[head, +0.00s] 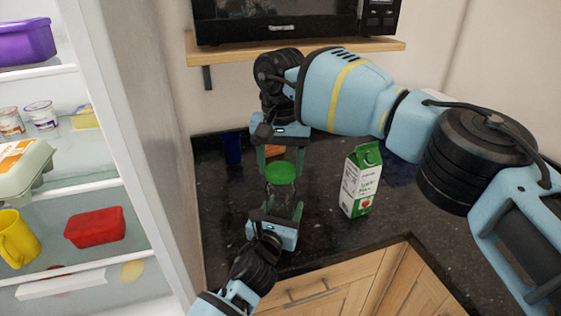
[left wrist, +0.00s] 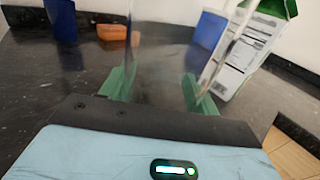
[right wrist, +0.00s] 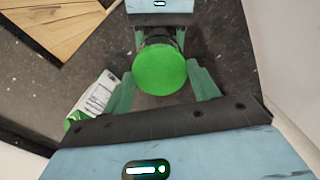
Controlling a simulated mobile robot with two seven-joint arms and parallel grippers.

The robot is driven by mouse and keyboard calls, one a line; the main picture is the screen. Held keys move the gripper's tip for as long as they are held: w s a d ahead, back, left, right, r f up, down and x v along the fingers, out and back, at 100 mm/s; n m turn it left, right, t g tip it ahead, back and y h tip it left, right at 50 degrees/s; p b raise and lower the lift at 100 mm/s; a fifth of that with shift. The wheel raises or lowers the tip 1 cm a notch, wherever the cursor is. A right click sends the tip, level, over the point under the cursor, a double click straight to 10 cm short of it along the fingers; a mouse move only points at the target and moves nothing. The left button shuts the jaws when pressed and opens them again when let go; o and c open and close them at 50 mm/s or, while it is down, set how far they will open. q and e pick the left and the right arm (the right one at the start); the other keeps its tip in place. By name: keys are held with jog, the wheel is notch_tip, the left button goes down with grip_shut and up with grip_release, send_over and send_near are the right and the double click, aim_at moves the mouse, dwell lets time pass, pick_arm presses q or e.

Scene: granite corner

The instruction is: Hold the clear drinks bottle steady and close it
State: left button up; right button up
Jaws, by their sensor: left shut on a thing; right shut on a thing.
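The clear drinks bottle (head: 284,197) stands upright on the dark granite counter. It is see-through and faint, and also shows in the left wrist view (left wrist: 150,55). My left gripper (head: 277,210) is shut on its body from the near side. The round green cap (head: 281,172) is at the bottle's top. In the right wrist view the cap (right wrist: 160,70) appears as a bright green disc between the fingers. My right gripper (head: 280,158) reaches down from above and is shut on the cap. Whether the cap is seated on the thread cannot be seen.
A green and white carton (head: 361,182) stands to the right of the bottle. A blue cup (head: 232,148) and an orange object (left wrist: 112,32) are behind. An open fridge (head: 140,120) is at left, and a microwave shelf (head: 230,47) is above. The counter's front edge is near.

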jog(key=shift+f, duration=0.55)
